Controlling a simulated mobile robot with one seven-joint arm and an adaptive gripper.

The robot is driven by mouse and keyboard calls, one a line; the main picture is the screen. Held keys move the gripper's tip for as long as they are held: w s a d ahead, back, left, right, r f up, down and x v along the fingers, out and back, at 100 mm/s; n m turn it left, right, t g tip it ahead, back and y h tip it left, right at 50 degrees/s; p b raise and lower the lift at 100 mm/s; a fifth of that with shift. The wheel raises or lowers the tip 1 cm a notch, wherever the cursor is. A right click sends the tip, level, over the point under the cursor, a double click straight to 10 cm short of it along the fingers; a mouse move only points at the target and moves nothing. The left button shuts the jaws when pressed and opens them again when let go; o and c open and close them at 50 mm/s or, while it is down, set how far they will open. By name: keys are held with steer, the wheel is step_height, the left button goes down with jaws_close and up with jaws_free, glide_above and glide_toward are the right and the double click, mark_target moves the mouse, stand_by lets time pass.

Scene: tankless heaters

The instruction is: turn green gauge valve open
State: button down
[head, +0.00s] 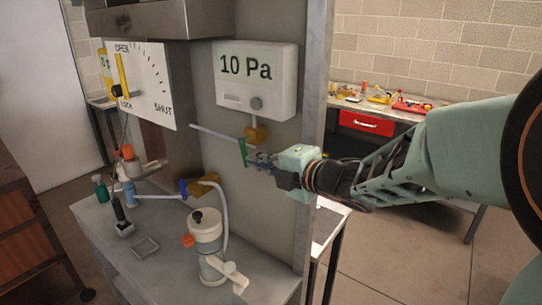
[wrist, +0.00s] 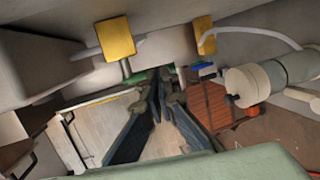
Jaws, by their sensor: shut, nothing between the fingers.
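The green valve handle (head: 242,152) is a small upright lever on the pipe below the white gauge box (head: 256,80), which reads 10 Pa. A yellow-brown fitting (head: 257,135) sits just right of it. My gripper (head: 252,160) is shut and empty, reaching in from the right with its tips close beside the green handle. In the wrist view my gripper (wrist: 160,82) points at the green handle (wrist: 140,77), which is partly hidden behind the fingertips. I cannot tell whether they touch.
A dial panel (head: 150,85) marked OPEN, LOCK and SHUT with a yellow pointer is at left. Below are a blue valve handle (head: 183,188), a white cylindrical pump (head: 206,232) and small bottles on the grey bench (head: 90,215).

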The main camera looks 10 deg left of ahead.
steer(key=shift+w+a, duration=0.15)
steer(key=shift+f+b, duration=0.2)
steer(key=shift+b, duration=0.1)
stand_by(0.3)
steer(key=b, duration=0.3)
steer(key=a+f+y+b, duration=0.1)
steer(key=b, duration=0.1)
steer(key=shift+w+t+b, duration=0.25)
steer(key=shift+t+b, duration=0.05)
steer(key=shift+b, duration=0.1)
steer(key=shift+r, duration=0.3)
